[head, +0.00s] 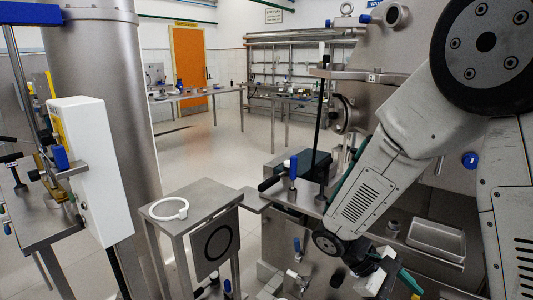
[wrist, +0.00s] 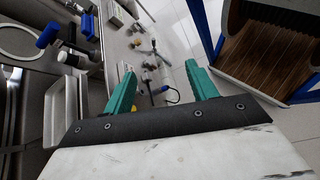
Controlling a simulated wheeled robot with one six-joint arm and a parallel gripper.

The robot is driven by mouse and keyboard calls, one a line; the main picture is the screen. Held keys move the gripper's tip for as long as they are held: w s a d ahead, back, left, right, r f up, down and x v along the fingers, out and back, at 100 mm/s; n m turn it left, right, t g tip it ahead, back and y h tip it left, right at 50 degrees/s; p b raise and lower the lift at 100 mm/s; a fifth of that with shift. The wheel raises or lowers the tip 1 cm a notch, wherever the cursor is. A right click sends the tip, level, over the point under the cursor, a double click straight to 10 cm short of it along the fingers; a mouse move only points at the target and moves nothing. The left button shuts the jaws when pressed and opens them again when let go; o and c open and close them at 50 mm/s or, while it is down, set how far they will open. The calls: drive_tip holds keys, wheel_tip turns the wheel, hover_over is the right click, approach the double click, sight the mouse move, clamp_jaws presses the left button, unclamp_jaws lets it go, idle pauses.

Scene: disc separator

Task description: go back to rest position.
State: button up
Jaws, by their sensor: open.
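My gripper (wrist: 160,88) shows in the wrist view with its two green fingers spread wide apart. Nothing is held between them; the floor and some small fittings show beyond the gap. In the head view my gripper (head: 396,274) is at the lower right, at the end of my grey arm, which reaches down across the steel machine. Its fingertips are partly cut off or hidden there, so the gap is clearer in the wrist view.
A steel tray (head: 437,236) sits right of my arm. A white ring (head: 168,209) lies on a small steel stand (head: 205,196). A blue-framed wood-floored structure (wrist: 262,62) stands right of my fingers in the wrist view. Open floor (head: 215,150) lies behind.

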drive_tip(key=s+a+r+m+t+y, duration=0.2)
drive_tip(key=s+r+m+t+y, duration=0.4)
drive_tip(key=s+r+y, duration=0.3)
drive_tip(key=s+r+m, duration=0.1)
drive_tip(key=s+r, duration=0.3)
drive_tip(key=r, duration=0.4)
drive_tip(key=shift+s+a+r+t+y, duration=0.2)
drive_tip(key=shift+s+a+t+y, duration=0.1)
drive_tip(key=shift+s+a+t, duration=0.1)
